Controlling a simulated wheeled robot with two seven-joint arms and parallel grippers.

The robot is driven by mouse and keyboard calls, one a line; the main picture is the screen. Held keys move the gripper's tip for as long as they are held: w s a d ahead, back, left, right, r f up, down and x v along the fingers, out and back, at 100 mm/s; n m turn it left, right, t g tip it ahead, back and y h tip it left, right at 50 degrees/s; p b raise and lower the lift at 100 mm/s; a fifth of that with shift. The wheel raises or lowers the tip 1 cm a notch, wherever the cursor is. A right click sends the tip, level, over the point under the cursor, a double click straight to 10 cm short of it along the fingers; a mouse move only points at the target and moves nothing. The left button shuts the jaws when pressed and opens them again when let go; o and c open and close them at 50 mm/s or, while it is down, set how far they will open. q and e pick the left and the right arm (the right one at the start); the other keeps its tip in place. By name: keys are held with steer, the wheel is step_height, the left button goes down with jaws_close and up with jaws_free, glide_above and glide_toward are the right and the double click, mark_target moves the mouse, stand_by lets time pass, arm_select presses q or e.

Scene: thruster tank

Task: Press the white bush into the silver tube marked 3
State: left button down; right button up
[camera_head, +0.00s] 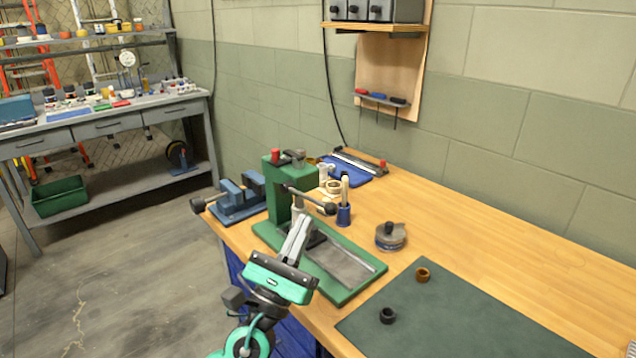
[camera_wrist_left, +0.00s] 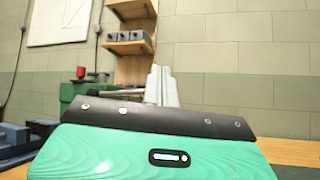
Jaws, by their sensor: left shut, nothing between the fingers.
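My left gripper (camera_head: 302,222) is shut and empty, its grey fingers pointing up beside the green press (camera_head: 275,190). The fingers also show in the left wrist view (camera_wrist_left: 160,85), with the press (camera_wrist_left: 72,92) behind them to the left. The press has a lever (camera_head: 308,198) ending in a dark knob, close above my fingertips. A pale piece (camera_head: 297,209) shows under the press head, partly hidden by my fingers; I cannot tell whether it is the white bush or the silver tube. No mark 3 is readable. My right gripper is not in view.
A brown ring (camera_head: 423,275) and a black ring (camera_head: 388,315) lie on the dark mat (camera_head: 470,320). A lidded round tin (camera_head: 390,236), a blue-based post (camera_head: 344,212) and a blue vise (camera_head: 240,197) stand near the press.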

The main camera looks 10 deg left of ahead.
arm_select(q)
steer(key=w+r+n+g+p, duration=0.1)
steer(key=w+n+g+p, duration=0.15)
steer(key=n+p, duration=0.65)
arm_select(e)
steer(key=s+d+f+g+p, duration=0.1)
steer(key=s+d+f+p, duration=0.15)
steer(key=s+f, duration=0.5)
arm_select(q)
step_height(320, 180, up, 5)
steer(key=n+g+h+p, duration=0.1)
steer(key=n+g+p, duration=0.5)
steer(key=n+p, duration=1.75)
glide_above(307, 198)
steer(key=s+d+b, duration=0.2)
steer(key=s+b, duration=0.1)
steer(key=b, duration=0.4)
steer(key=n, duration=0.7)
steer(key=f, duration=0.1)
steer(key=s+d+f+b, duration=0.1)
steer(key=f, duration=0.2)
steer(key=shift+s+d+b, duration=0.15)
steer(key=shift+s+b, duration=0.1)
steer(key=shift+b, duration=0.15)
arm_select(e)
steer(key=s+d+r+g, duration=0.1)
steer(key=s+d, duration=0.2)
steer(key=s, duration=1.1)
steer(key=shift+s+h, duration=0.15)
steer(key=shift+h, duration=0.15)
